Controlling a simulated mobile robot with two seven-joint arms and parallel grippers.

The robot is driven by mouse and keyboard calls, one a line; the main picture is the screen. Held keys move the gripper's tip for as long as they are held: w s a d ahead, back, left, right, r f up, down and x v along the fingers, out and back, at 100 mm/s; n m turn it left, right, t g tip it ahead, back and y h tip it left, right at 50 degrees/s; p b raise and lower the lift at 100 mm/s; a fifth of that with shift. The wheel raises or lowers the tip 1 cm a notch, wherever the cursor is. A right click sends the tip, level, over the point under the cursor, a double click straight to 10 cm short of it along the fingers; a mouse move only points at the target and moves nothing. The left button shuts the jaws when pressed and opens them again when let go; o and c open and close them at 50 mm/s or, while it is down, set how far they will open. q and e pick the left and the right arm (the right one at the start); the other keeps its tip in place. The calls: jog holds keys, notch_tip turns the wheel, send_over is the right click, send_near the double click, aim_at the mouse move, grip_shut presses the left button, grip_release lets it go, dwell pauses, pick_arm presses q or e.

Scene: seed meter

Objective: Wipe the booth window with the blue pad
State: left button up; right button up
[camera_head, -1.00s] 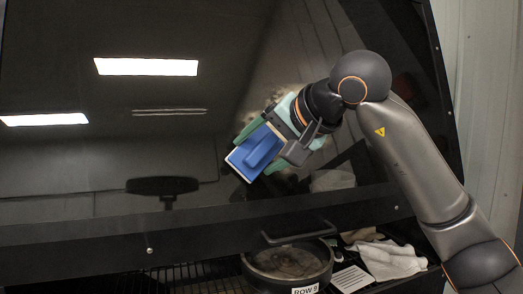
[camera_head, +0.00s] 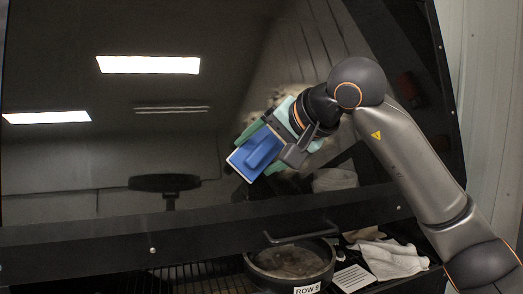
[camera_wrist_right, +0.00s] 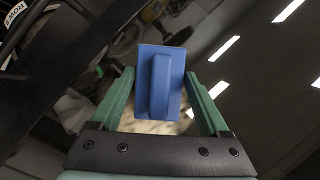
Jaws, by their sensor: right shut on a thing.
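The blue pad (camera_head: 256,153) is a flat block with a raised grip along its back and a pale edge. My right gripper (camera_head: 262,140) is shut on it in front of the booth window (camera_head: 90,130), right of its middle. In the right wrist view the pad (camera_wrist_right: 160,85) sits between the two green fingers of the right gripper (camera_wrist_right: 162,100). I cannot tell whether the pad touches the glass. The window is dark and reflective, with a pale smudgy patch (camera_head: 287,92) partly hidden behind my right gripper. My left gripper is not in view.
Below the window a round dark pan (camera_head: 290,262) labelled "ROW 9" stands on a black grate (camera_head: 200,280). A white cloth (camera_head: 395,258) and a white card (camera_head: 353,278) lie to its right. A dark handle (camera_head: 300,234) sticks out from the window's lower frame.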

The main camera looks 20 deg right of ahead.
jog(key=shift+w, duration=0.35)
